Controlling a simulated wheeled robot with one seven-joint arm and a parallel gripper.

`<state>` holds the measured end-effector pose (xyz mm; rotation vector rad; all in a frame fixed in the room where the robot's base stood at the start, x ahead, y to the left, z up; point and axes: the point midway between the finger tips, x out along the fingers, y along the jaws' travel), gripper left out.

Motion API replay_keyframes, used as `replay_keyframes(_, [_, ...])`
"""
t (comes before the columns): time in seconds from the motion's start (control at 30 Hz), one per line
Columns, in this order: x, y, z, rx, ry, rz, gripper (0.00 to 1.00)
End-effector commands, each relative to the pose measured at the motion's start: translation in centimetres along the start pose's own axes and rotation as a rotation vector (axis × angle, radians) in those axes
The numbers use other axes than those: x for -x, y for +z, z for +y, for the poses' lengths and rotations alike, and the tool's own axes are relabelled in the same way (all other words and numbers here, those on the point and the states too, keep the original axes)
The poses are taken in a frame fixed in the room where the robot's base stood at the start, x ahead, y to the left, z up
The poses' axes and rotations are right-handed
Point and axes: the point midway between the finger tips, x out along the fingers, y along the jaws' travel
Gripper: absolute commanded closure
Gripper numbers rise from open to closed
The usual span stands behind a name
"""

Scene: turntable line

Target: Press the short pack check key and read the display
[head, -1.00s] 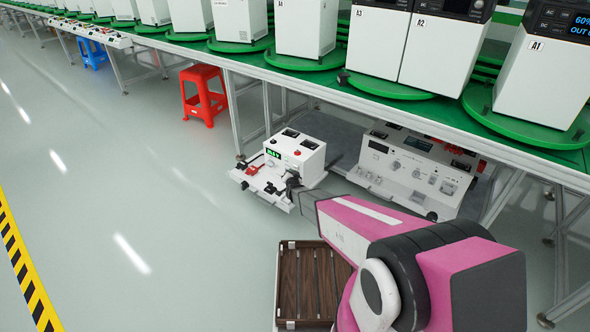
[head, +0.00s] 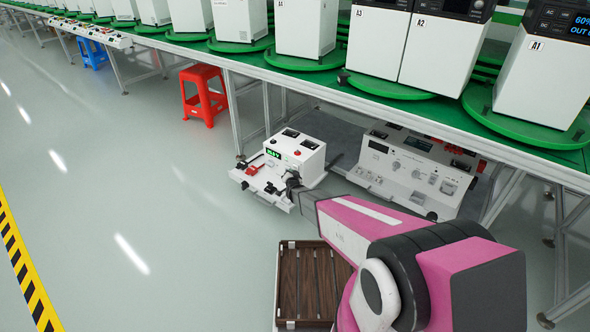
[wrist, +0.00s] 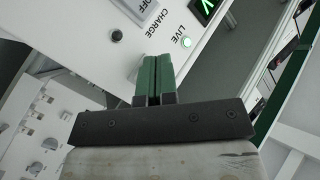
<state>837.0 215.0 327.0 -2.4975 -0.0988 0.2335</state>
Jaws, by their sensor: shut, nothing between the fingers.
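The white tester box (head: 300,168) stands on the floor at the front edge of the green-topped bench. Its small display (head: 273,153) glows green, but its characters are too small to read for sure. In the wrist view only a corner of the display (wrist: 204,9) shows, with part of a green character. No key marked short pack check is readable.
A second white instrument box (head: 405,170) stands under the bench to the right. A red stool (head: 204,94) is at the left, and a brown slatted tray (head: 312,285) lies near my arm. White units stand on green turntables above. The floor at left is clear.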

Motion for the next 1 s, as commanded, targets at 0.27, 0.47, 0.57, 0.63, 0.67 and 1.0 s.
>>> replay_keyframes(0.27, [-0.37, -0.25, 0.26, 0.0, 0.0, 0.0, 1.0])
replay_keyframes(0.47, [-0.62, -0.47, 0.45, 0.0, 0.0, 0.0, 1.0])
replay_keyframes(0.57, [-0.6, -0.46, 0.43, 0.0, 0.0, 0.0, 1.0])
replay_keyframes(0.63, [-0.6, -0.46, 0.43, 0.0, 0.0, 0.0, 1.0])
replay_keyframes(0.67, [-0.6, -0.46, 0.43, 0.0, 0.0, 0.0, 1.0])
replay_keyframes(1.0, [-0.76, -0.56, 0.54, 0.0, 0.0, 0.0, 1.0])
